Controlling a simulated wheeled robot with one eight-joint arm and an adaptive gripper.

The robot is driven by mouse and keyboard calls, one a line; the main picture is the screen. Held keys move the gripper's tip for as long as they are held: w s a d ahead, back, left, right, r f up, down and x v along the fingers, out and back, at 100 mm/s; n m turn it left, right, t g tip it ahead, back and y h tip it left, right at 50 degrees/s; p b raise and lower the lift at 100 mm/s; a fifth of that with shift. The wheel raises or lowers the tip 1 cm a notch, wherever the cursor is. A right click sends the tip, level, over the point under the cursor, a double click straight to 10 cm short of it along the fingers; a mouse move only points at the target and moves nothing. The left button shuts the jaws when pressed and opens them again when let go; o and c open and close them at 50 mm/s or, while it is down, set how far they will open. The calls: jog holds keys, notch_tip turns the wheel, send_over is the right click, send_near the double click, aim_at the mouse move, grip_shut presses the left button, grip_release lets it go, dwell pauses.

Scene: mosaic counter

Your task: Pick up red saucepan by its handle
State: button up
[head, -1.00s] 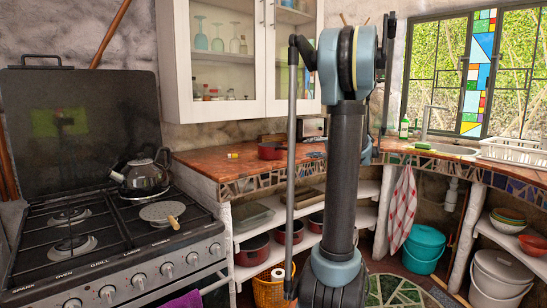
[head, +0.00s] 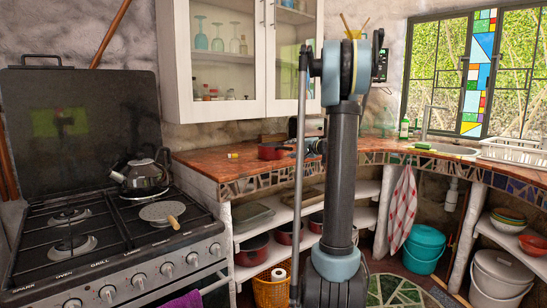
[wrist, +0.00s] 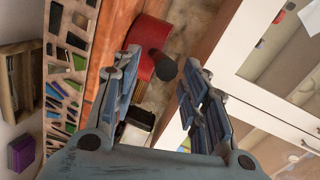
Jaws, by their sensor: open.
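The red saucepan (head: 272,151) stands on the wooden counter (head: 210,159), just right of the stove. In the wrist view the saucepan (wrist: 150,32) is at the top centre, partly covered by a finger, with its dark handle (wrist: 163,66) pointing toward my gripper. My gripper (wrist: 160,62) is open and empty. Its two fingertips lie either side of the handle's end in the picture; I cannot tell how far apart in depth they are.
A white wall cabinet (wrist: 255,65) is close on the right of the wrist view. A dark box (wrist: 137,125) shows between the fingers. The mosaic counter edge (wrist: 68,50) runs along the left. A kettle (head: 140,174) stands on the stove, left of the counter.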

aim_at(286, 148)
jog(key=x, duration=0.4)
jog(key=shift+w+a, duration=0.15)
jog(key=shift+a, duration=0.15)
jog(key=shift+c, duration=0.3)
grip_shut()
